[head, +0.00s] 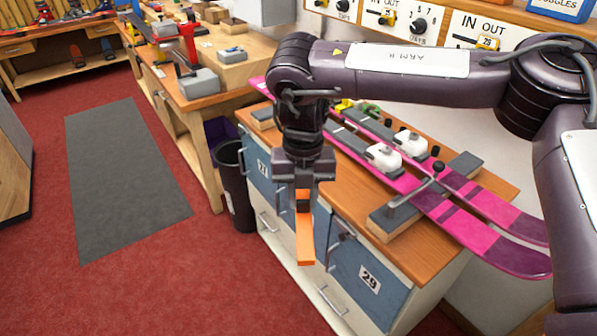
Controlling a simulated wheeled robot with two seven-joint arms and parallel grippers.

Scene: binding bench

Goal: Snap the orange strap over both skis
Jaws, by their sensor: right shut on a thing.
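My right gripper (303,197) points down in front of the bench's front edge. It is shut on the orange strap (305,240), which hangs below the fingers, in front of the blue cabinet doors. Two pink skis (447,213) lie side by side across grey-topped wooden supports on the bench, with white and grey bindings (383,157) on them. My right arm crosses above the skis and hides part of them. The strap is apart from the skis. My left gripper is not in view.
The wooden bench (345,210) stands over blue-fronted cabinets. A black bin (236,185) stands at its left end. Another workbench (215,90) with a red tool is behind. A grey mat (120,180) lies on open red floor at left.

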